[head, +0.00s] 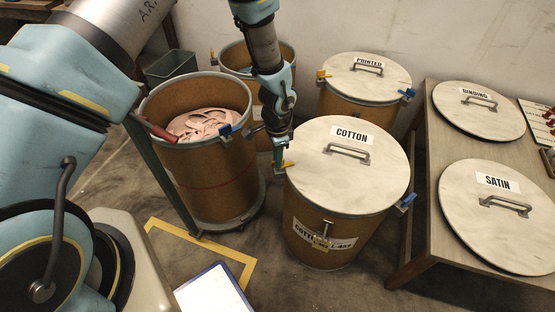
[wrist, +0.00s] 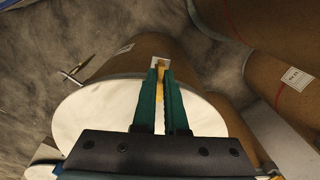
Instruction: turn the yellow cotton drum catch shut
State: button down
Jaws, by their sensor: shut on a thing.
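The cotton drum (head: 312,222) is a brown fibre drum with a pale round lid (head: 322,182) labelled COTTON, seated on its top. Its yellow catch (head: 288,164) is on the left side of the rim. My gripper (head: 278,160) reaches down from above at that side, with its green fingers at the catch. In the wrist view, the two green fingers (wrist: 161,88) are shut on the yellow catch (wrist: 160,86) beyond the lid edge. Fingers hide part of the catch. A blue catch (head: 407,201) is on the right side of the same rim.
An open drum (head: 213,192) with pink scraps stands left of the cotton drum, close to my arm. The PRINTED drum (head: 340,107) stands behind. A wooden table (head: 433,160) on the right bears the BINDING and SATIN lids. A yellow floor frame (head: 247,270) lies in front.

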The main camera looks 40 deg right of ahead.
jog(key=shift+m, duration=0.6)
jog(key=c, duration=1)
grip_release()
jog(key=shift+o, duration=0.2)
notch_tip(320, 180, up, 11)
jog(key=b, duration=0.1)
jog(key=shift+f, duration=0.1)
